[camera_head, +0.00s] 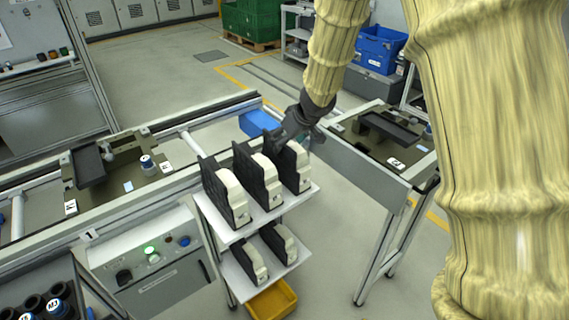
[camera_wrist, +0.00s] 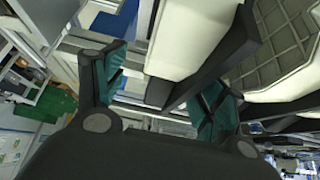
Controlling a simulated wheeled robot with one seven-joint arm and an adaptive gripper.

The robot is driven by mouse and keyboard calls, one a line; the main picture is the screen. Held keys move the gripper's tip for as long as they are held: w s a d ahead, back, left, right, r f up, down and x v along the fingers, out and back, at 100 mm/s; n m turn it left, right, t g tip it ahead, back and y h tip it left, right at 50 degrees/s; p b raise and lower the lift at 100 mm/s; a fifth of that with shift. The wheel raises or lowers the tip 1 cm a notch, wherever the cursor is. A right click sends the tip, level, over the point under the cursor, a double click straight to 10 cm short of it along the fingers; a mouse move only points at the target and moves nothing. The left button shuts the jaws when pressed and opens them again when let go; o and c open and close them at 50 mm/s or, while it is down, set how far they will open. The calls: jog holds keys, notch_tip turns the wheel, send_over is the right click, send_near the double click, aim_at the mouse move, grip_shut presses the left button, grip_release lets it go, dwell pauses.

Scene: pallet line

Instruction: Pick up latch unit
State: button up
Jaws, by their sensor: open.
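Several latch units, black and cream-white, stand upright on a two-level white rack. On the top shelf are a left latch unit (camera_head: 224,192), a middle latch unit (camera_head: 258,178) and a right latch unit (camera_head: 292,166). More stand on the lower shelf. My gripper (camera_head: 291,128) is at the top of the right unit, at its back side. In the wrist view my gripper (camera_wrist: 160,95) is open, with teal finger pads apart. A cream and black latch unit (camera_wrist: 190,40) lies between and beyond the fingers. I cannot tell whether a finger touches it.
The white rack's top shelf (camera_head: 241,231) stands between a conveyor on the left and another on the right. Pallets with black fixtures (camera_head: 90,165) rest on both conveyors. A blue bin (camera_head: 258,122) is behind the rack. A yellow bin (camera_head: 272,300) is below it.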

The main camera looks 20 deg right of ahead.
jog(key=shift+a+f+b, duration=0.2)
jog(key=shift+f+b, duration=0.1)
jog(key=shift+f, duration=0.25)
jog(key=b+x, duration=0.1)
jog(key=x, duration=0.3)
jog(key=shift+s+a, duration=0.1)
jog(key=shift+a, duration=0.05)
jog(key=shift+s, duration=0.1)
jog(key=shift+c, duration=0.9)
jog(key=c, duration=1.1)
